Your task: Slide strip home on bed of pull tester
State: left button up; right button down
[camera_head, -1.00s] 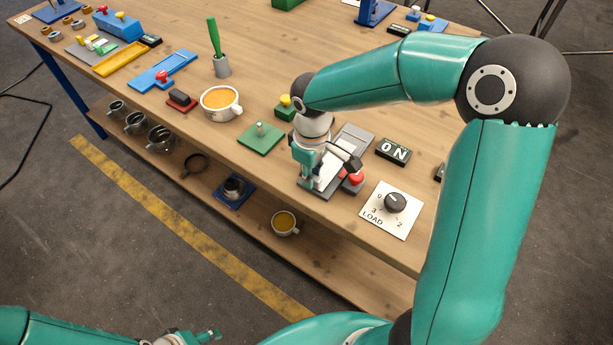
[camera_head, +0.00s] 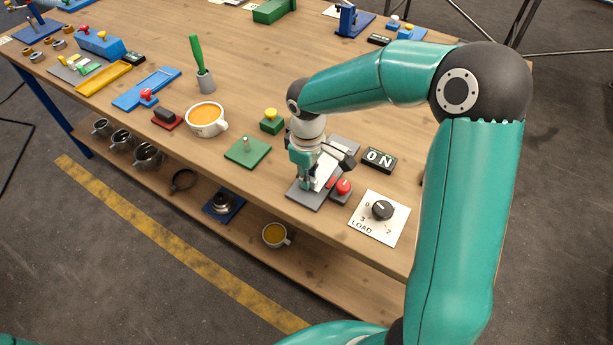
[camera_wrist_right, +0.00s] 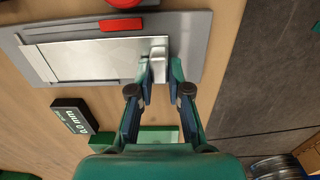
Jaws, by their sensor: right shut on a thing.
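The pale metal strip (camera_wrist_right: 95,58) lies flat on the grey bed (camera_wrist_right: 190,45) of the pull tester in the right wrist view. In the head view the strip (camera_head: 327,174) shows partly beside my right gripper, on the grey bed (camera_head: 302,198). My right gripper (camera_wrist_right: 158,68) is shut on a small bright block at the strip's right end in the wrist view. In the head view my right gripper (camera_head: 307,183) is low over the bed's front part, and its wrist hides much of the bed. My left gripper is out of view.
A red button (camera_head: 344,186) stands beside the bed, with an ON sign (camera_head: 379,160) and a LOAD dial (camera_head: 382,210) to the right. A green plate with a peg (camera_head: 247,152) lies left. A cup (camera_head: 206,120) stands farther left. A black mm sign (camera_wrist_right: 75,117) is near the bed.

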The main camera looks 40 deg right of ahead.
jog(key=shift+w+d+f, duration=0.1)
jog(key=shift+d, duration=0.25)
jog(key=shift+c, duration=2.3)
grip_release()
jog(key=shift+r+p, duration=2.6)
jog(key=shift+r, duration=0.9)
